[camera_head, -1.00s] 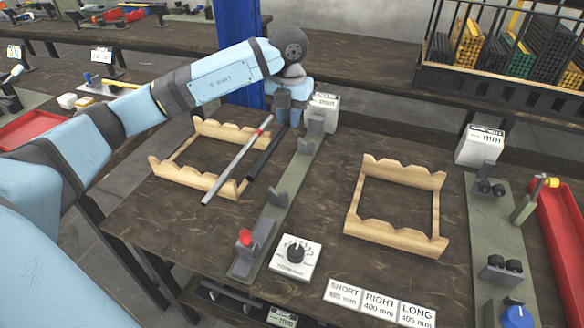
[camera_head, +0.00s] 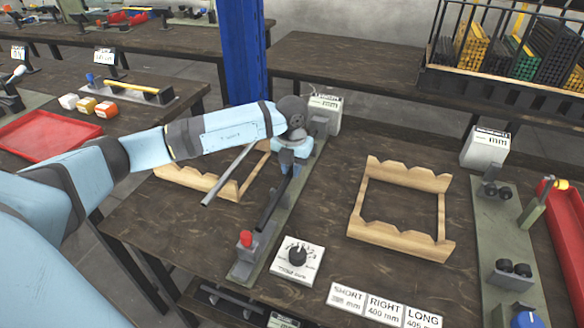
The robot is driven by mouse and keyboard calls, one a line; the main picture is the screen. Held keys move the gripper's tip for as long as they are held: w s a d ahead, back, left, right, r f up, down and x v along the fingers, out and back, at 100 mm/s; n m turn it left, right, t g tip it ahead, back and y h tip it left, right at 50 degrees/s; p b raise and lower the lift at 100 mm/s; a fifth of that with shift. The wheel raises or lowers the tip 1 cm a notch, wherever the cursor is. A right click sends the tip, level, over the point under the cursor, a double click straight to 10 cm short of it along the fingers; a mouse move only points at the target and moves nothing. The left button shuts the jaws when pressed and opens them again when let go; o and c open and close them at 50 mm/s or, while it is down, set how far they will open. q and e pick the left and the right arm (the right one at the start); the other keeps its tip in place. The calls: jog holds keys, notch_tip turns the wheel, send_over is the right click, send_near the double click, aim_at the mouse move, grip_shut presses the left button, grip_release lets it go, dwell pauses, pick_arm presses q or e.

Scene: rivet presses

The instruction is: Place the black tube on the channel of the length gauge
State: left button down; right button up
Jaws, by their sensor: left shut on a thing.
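The black tube (camera_head: 272,204) is held in my left gripper (camera_head: 287,170), which is shut on it near its far part. The tube slants along the length gauge (camera_head: 288,216), a long green-grey base with grey supports, and appears over it in the picture. I cannot tell whether the tube touches the channel. The near end of the tube is close to the gauge's near block with a red knob (camera_head: 246,238). My left arm and gripper hide the far part of the tube. My right gripper is not in view.
A silver tube (camera_head: 229,174) lies across the left wooden rack (camera_head: 195,180). An empty wooden rack (camera_head: 402,176) stands right of the gauge. A display box (camera_head: 325,110) stands at the gauge's far end.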

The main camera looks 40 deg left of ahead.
pick_arm(q)
jog(key=shift+f, duration=0.1)
jog(key=c, duration=1)
grip_release()
jog(key=shift+c, duration=0.2)
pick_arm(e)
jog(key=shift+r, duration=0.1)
pick_arm(q)
jog(key=shift+r, duration=0.45)
notch_tip(320, 180, up, 12)
jog(key=p, duration=0.1)
jog(key=shift+f+p, duration=0.25)
jog(key=shift+p, duration=0.1)
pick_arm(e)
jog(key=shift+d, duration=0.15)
